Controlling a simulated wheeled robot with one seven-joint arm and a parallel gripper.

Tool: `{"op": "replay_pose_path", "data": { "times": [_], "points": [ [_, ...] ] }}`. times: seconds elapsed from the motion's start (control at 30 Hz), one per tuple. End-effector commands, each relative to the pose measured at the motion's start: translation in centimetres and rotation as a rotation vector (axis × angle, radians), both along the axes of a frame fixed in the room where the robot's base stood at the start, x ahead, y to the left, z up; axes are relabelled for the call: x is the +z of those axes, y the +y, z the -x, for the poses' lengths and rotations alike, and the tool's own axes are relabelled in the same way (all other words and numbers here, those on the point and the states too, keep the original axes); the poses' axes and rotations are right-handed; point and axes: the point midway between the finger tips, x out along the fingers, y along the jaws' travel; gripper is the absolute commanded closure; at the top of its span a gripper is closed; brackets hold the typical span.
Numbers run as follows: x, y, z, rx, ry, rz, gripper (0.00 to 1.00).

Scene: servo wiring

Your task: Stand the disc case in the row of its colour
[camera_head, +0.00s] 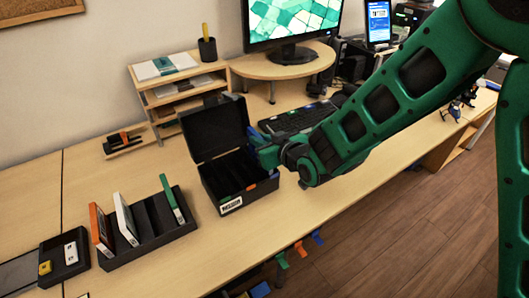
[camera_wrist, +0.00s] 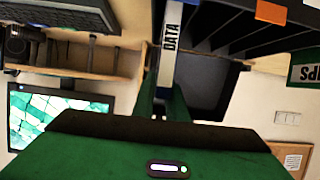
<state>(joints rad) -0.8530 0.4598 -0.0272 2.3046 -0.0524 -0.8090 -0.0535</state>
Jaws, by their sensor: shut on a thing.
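My gripper (camera_head: 262,150) is at the right side of an open black box (camera_head: 206,188) in the head view. In the wrist view its green fingers (camera_wrist: 160,100) are shut on a disc case (camera_wrist: 170,65) with a white spine reading DATA and a blue end. In the head view only a little blue shows at the gripper; the arm hides most of the case. The box has dark slots, with an orange tag (camera_head: 251,187) and a blue tag (camera_head: 275,173) on its front edge. The orange tag (camera_wrist: 271,12) also shows in the wrist view, right of the case.
The box's lid (camera_head: 213,128) stands open at the back. A black rack (camera_head: 150,252) to the left holds an orange case (camera_head: 101,230), a white case (camera_head: 126,218) and a green case (camera_head: 172,198). A keyboard (camera_head: 298,118) lies behind my gripper. The front right desktop is clear.

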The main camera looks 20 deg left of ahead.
Motion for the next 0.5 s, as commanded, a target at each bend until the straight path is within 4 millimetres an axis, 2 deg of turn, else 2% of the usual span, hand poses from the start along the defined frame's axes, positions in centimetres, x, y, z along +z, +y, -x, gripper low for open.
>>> {"op": "replay_pose_path", "data": {
  "times": [0.33,0.5],
  "points": [
    [-3.8,0.0,0.0,0.000,0.001,0.002,1.00],
    [-4.1,0.0,0.0,0.000,-0.001,-0.001,1.00]
  ]
}}
